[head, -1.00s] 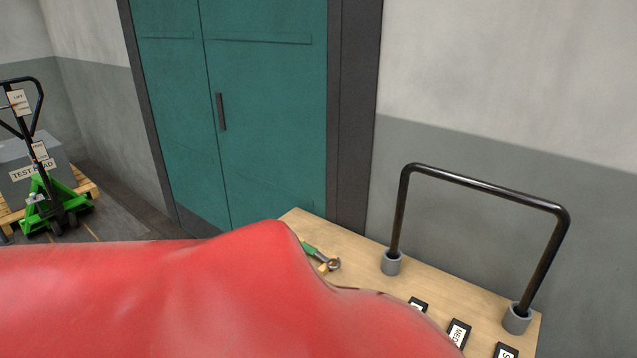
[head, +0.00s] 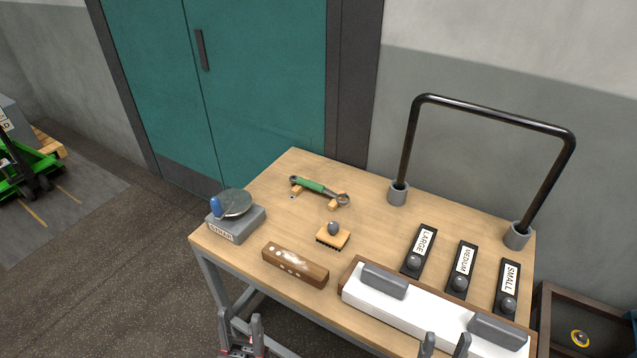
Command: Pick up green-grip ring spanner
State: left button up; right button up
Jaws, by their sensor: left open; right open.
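The green-grip ring spanner (head: 313,187) lies near the back left of the wooden table (head: 270,215), resting across small wooden blocks. Its ring end points right and it is fully in view. My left gripper (head: 241,325) is at the bottom of the view, in front of the table's near edge, open and empty, well apart from the spanner. My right gripper (head: 445,343) shows only its fingertips at the bottom edge, near the white-topped box. It is open, and the rest of it is out of view.
A grey block with a round plate (head: 236,222), a wooden block (head: 295,265) and a brush (head: 333,237) stand between the near edge and the spanner. Labelled black holders (head: 420,250) and a white-topped box (head: 400,308) fill the right. A black rail (head: 490,112) rises behind.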

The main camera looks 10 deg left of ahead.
aim_at(320, 188)
jog(key=u, duration=0.2)
jog(key=i+j+z, duration=0.15)
jog(key=j, duration=0.3)
jog(key=i+j+z, duration=0.1)
jog(key=j, duration=0.4)
jog(key=i+j+z, duration=0.15)
jog(key=j, duration=0.35)
jog(key=i+j+z, duration=0.1)
jog(key=j, duration=0.4)
jog(key=i+j+z, duration=0.1)
jog(key=i+j, duration=0.25)
jog(key=i, duration=0.15)
